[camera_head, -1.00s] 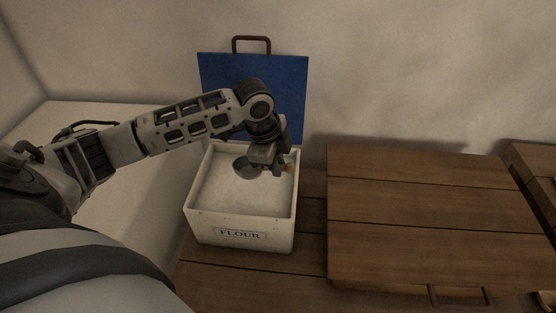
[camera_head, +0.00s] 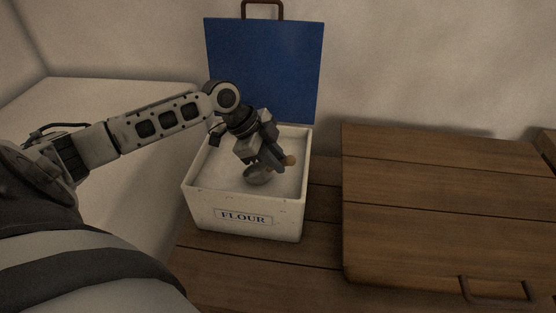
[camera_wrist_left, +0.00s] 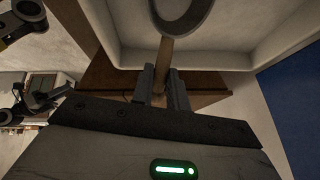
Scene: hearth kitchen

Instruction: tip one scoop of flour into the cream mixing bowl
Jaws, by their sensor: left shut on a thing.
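My left gripper (camera_head: 270,158) is shut on the wooden handle of a metal scoop (camera_head: 257,177). The scoop is over or in the flour (camera_head: 218,165) inside the cream box marked FLOUR (camera_head: 200,212). I cannot tell whether it touches the flour or how much it holds. In the left wrist view the scoop's rim (camera_wrist_left: 183,28) is at the top and its handle (camera_wrist_left: 163,58) runs down between the fingers (camera_wrist_left: 163,84). No mixing bowl shows. At the left of that view are dark jointed parts, perhaps my right arm; its jaws are unclear.
The box's blue lid (camera_head: 265,65) stands open behind it, against the wall. A closed wooden panel with a handle (camera_head: 440,210) covers the counter to the right. The box's side walls stand close around the scoop. A strip of wooden counter (camera_head: 235,265) in front is bare.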

